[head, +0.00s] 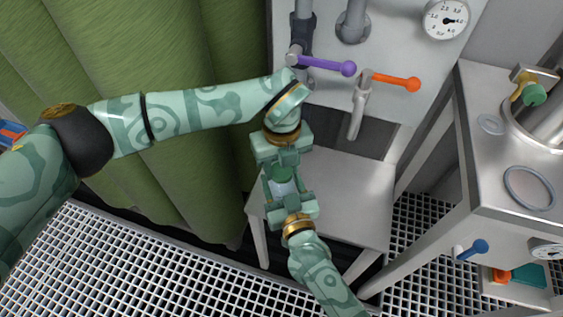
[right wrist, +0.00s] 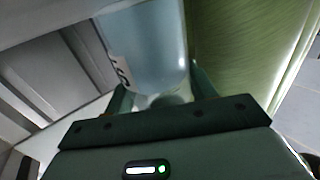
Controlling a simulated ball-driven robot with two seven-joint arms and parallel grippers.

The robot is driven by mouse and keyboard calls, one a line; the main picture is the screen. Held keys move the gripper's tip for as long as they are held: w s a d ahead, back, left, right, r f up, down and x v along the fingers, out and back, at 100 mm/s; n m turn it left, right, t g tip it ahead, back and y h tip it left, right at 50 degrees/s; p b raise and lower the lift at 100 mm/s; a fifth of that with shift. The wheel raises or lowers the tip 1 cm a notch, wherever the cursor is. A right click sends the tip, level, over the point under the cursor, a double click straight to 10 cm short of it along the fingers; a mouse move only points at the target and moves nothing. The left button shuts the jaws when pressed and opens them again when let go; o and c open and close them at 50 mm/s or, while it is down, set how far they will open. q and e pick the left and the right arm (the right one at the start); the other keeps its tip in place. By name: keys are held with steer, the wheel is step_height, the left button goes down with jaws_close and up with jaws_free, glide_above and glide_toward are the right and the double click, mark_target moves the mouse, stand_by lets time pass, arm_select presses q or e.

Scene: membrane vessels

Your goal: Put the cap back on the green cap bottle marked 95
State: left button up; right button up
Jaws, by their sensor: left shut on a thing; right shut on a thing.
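The green cap (head: 282,174) shows between the two grippers in the head view. My left gripper (head: 281,168) is shut on it, coming down from above. The pale, clear bottle (head: 284,188) is just under the cap, and my right gripper (head: 283,190) is shut on it from below. In the right wrist view the bottle (right wrist: 150,48) fills the upper middle between the fingers, with a white label bearing dark marks too slanted to read. Cap and bottle are in line and close together. I cannot tell whether they touch or whether the cap is seated.
A grey stand (head: 345,200) lies under and right of the grippers. A purple-handled valve (head: 325,65) and an orange-handled valve (head: 395,81) are above. A steel bench (head: 500,180) with a ring (head: 529,188) is at right. A green curtain (head: 120,60) hangs at left.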

jaws_close()
arm_select(q)
steer(key=m, duration=0.5)
steer(key=shift+w+m, duration=0.1)
steer(key=shift+m, duration=0.2)
steer(key=m, duration=0.6)
steer(key=shift+m, duration=0.4)
steer(key=m, duration=0.9)
steer(key=shift+m, duration=0.4)
steer(key=m, duration=0.6)
steer(key=shift+f, duration=0.1)
steer(key=m, duration=0.7)
steer(key=shift+m, duration=0.3)
steer(key=o, duration=1)
